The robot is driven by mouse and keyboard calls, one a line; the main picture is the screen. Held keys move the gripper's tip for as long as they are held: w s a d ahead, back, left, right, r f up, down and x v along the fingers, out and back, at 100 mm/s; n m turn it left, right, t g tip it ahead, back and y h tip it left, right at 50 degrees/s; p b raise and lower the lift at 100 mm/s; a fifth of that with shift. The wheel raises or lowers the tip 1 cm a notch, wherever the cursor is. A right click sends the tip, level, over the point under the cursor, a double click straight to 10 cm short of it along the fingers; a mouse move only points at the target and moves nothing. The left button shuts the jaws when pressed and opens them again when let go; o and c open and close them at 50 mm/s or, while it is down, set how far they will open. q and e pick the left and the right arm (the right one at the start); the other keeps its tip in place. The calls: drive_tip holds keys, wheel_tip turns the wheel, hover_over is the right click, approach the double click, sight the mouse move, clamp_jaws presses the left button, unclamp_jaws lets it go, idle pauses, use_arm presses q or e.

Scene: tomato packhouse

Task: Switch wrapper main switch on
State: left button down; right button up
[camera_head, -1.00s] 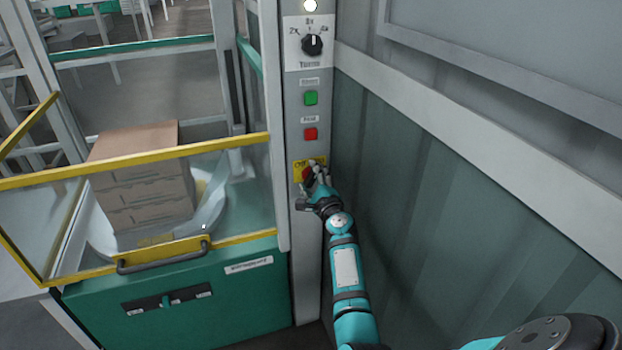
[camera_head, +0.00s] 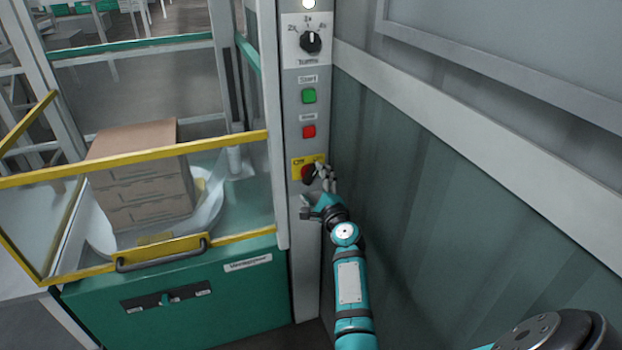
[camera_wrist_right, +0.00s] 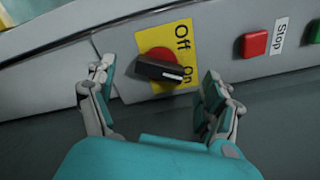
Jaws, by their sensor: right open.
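The wrapper main switch (camera_head: 308,173) is a red round knob with a black handle on a yellow plate, low on the grey control column. In the right wrist view the switch (camera_wrist_right: 160,67) shows with "Off" and "On" printed on the plate; the black handle's end points right, beside the "On" label. My right gripper (camera_head: 316,190) is open in front of the switch. In the wrist view its fingers (camera_wrist_right: 158,88) stand either side of the knob with gaps, and I see no contact. My left gripper is not in view.
Above the switch are a red stop button (camera_head: 309,132), a green start button (camera_head: 309,96) and a black turns dial (camera_head: 310,41). To the left, a yellow-framed guard (camera_head: 240,143) fronts stacked cartons (camera_head: 150,190). A green-grey wall (camera_head: 440,180) stands close on the right.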

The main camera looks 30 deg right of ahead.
drive_tip(key=v, duration=0.3)
drive_tip(key=shift+s, duration=0.35)
